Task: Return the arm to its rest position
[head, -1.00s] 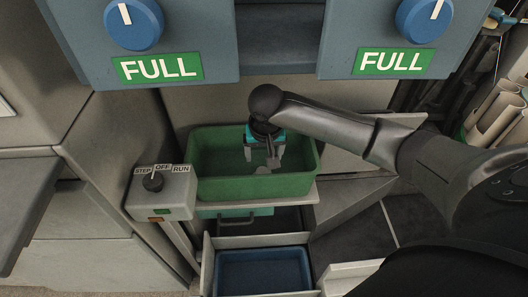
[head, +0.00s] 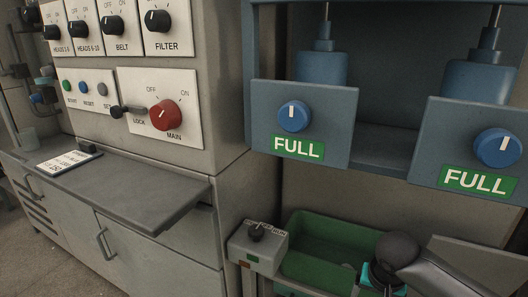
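My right arm comes in at the bottom right corner. Its dark wrist joint stands in front of the right end of the green tub (head: 322,275). Only the teal top of my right gripper (head: 374,281) shows, at the bottom edge beside the tub. Its fingertips are out of frame, so I cannot tell whether it is open or shut, or whether it holds anything. My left arm and gripper are not in view.
A small box with a black selector knob (head: 257,232) stands left of the tub. Blue-knobbed panels (head: 294,117) marked FULL overhang behind. A grey shelf (head: 140,184) juts out below the switch panel with the red main knob (head: 166,115). The floor (head: 60,262) at lower left is clear.

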